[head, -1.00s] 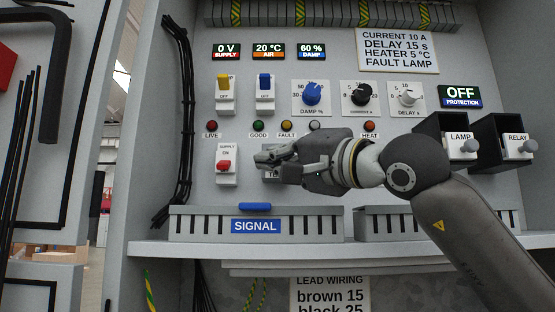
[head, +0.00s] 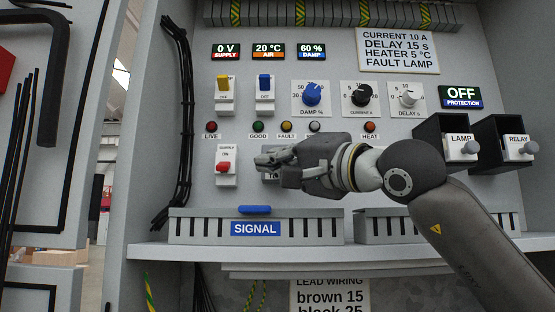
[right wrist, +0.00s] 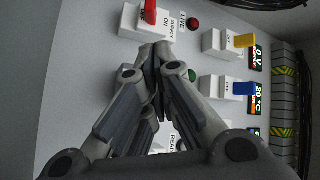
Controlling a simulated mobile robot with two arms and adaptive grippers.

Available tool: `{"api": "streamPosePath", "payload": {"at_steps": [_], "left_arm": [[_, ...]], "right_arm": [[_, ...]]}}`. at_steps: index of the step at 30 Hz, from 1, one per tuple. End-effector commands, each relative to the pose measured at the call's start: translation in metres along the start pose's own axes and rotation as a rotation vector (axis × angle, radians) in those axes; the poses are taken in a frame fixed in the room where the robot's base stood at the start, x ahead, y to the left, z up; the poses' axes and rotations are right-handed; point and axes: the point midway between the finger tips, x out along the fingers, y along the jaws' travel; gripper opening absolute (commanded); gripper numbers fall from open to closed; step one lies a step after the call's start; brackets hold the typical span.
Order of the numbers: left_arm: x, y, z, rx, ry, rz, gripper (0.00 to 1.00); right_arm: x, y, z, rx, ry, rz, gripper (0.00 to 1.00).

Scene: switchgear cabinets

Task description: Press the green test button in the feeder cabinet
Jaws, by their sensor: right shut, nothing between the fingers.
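My right gripper (head: 264,162) is shut and empty, its fingers pointing left in front of the panel. In the head view it covers most of a small plate (head: 269,177) whose label is only partly readable, right of the red supply switch (head: 224,167). No green test button can be made out; the fingers hide that area. In the right wrist view the closed fingertips (right wrist: 160,50) are close to the panel, beside the supply switch (right wrist: 150,12). I cannot tell whether they touch anything. My left gripper is not in view.
The green GOOD lamp (head: 258,127) and the yellow (head: 223,84) and blue (head: 265,84) switches are above the gripper. A grey slotted duct (head: 190,226) with a blue handle (head: 255,209) runs below.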

Motion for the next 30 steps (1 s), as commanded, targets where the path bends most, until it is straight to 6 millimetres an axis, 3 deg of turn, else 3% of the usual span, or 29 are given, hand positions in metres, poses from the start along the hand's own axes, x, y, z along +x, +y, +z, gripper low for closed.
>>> {"api": "streamPosePath", "payload": {"at_steps": [30], "left_arm": [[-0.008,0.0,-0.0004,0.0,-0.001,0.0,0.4]], "right_arm": [[0.0073,0.0054,-0.0054,0.001,0.0,0.001,0.0]]}}
